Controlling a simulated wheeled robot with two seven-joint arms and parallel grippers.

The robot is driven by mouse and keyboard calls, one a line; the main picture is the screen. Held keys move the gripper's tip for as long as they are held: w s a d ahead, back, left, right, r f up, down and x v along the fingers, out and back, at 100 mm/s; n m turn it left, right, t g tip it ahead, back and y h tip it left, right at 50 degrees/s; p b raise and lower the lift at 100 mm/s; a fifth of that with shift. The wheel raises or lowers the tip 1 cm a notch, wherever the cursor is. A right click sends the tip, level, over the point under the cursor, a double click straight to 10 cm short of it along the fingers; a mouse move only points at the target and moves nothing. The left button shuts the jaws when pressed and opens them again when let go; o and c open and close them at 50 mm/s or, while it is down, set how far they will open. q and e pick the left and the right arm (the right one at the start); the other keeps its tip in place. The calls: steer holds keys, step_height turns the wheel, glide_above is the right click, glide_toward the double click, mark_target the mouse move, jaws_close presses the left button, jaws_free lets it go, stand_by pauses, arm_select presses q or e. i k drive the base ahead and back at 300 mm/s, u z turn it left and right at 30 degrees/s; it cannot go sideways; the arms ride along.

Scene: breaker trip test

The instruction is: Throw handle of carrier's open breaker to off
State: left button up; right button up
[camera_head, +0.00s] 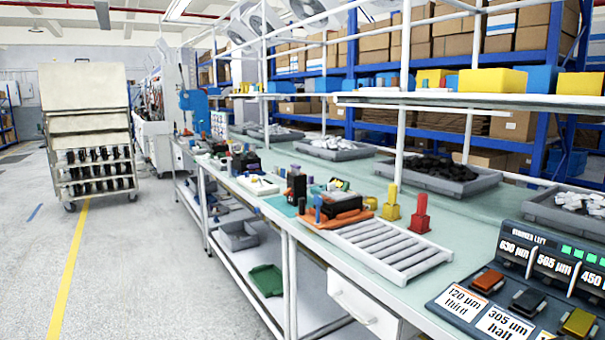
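Neither of my grippers is in view. I cannot pick out a breaker, its handle or its position for sure. On the long green-topped workbench (300,160), a black device on an orange base (343,205) sits behind a slatted grey rack (385,247). A small black and red unit (296,186) stands just left of it. At the lower right is a dark panel (455,300) marked "STROKES LEFT", with micrometre labels and orange, black and yellow blocks. The picture's edge cuts it off.
A yellow post block (391,212) and a red one (420,215) stand by the rack. Grey parts trays (480,183) line the bench's back. A shelf (450,102) on white posts runs above. A wheeled cart (90,135) stands at left. The floor (130,260) before the bench is clear.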

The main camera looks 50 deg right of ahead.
mark_target(345, 185)
steer(key=z, duration=0.3)
steer(key=i, duration=2.15)
steer(key=z, duration=1)
